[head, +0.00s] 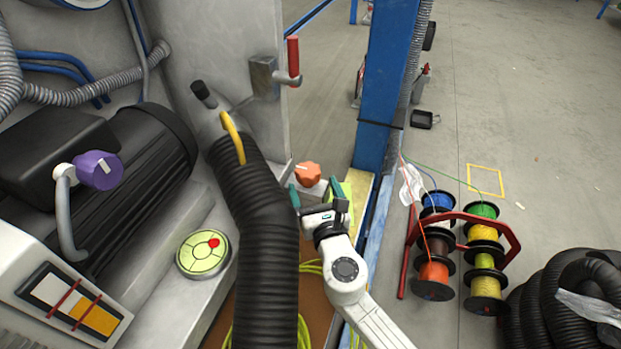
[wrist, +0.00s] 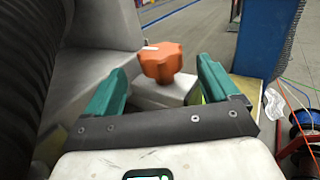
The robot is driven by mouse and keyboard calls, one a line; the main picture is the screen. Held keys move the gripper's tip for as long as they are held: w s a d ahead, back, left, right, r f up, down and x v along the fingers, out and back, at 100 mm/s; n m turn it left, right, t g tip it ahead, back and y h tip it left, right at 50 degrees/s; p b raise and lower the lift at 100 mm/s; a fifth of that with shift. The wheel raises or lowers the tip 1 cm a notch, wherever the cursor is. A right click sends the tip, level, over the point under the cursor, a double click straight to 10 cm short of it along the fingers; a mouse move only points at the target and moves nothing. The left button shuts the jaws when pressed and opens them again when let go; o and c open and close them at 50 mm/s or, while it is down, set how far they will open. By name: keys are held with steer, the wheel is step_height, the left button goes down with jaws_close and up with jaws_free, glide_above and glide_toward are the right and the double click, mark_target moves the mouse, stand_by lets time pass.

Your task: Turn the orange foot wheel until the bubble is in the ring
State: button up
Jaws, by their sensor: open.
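The orange foot wheel (head: 308,174) is a lobed knob with a pale mark on top, on a grey block beside the machine. In the wrist view the orange wheel (wrist: 162,62) shows ahead, between the two teal fingers. My gripper (head: 316,191) is open and empty, just short of the wheel, with no contact visible. The round yellow-green level (head: 191,266) lies on the grey ledge at the left. Its red bubble (head: 213,242) sits up and to the right of the centre, apparently outside the small ring (head: 203,253).
A thick black ribbed hose (head: 262,230) runs close to the left of my gripper. A blue post (head: 384,80) stands behind and to the right. A red-handled fitting (head: 291,60) is above the wheel. A cable-spool rack (head: 460,216) and coiled black hose (head: 560,300) are at the right.

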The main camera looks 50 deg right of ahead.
mark_target(312, 182)
steer(key=shift+x, duration=2.25)
steer(key=c, duration=1)
steer(key=shift+c, duration=0.2)
steer(key=shift+d+n+y, duration=0.1)
steer(key=shift+n+y, duration=0.2)
steer(key=shift+y, duration=0.1)
